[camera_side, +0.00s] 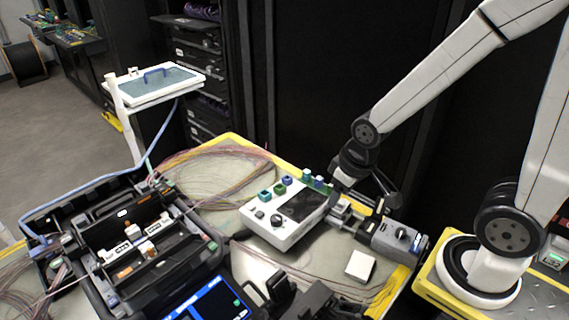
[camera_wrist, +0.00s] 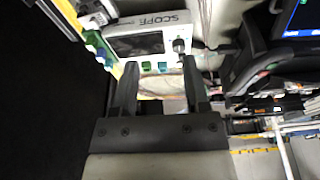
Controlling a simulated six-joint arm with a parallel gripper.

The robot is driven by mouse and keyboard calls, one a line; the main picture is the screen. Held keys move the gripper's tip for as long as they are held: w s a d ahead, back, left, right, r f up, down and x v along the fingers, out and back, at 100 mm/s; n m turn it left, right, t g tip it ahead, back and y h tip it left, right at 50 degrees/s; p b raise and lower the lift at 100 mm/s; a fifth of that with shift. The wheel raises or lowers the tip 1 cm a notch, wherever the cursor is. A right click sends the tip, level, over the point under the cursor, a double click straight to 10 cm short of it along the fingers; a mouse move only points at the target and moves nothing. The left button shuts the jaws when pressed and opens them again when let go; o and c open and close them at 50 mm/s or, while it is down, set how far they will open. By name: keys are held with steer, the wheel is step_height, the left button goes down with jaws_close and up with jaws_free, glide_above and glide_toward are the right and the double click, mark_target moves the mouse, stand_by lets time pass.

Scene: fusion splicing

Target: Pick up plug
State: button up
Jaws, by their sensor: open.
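Several small blue and green plugs stand along the edges of a white scope box; which one the task means cannot be told. In the side view, a green plug (camera_side: 264,195) and a blue plug (camera_side: 287,180) are on its left edge, and another blue plug (camera_side: 318,181) is at its back edge near my gripper.
The scope box (camera_side: 285,233) has a dark screen and knobs. A grey device (camera_side: 390,240) and a small white block (camera_side: 360,266) lie to its right. A black splicer case (camera_side: 150,255) fills the left of the table. Thin loose fibres (camera_side: 215,170) lie behind.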

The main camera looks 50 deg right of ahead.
steer(key=shift+o, duration=1)
glide_above(320, 178)
steer(key=s, duration=0.1)
steer(key=s+x, duration=0.2)
steer(key=x, duration=0.9)
steer(key=shift+s+f+g, duration=0.3)
steer(key=shift+f+g, duration=0.1)
steer(key=shift+f, duration=0.2)
steer(key=shift+w+f, duration=0.2)
steer(key=shift+f, duration=1.05)
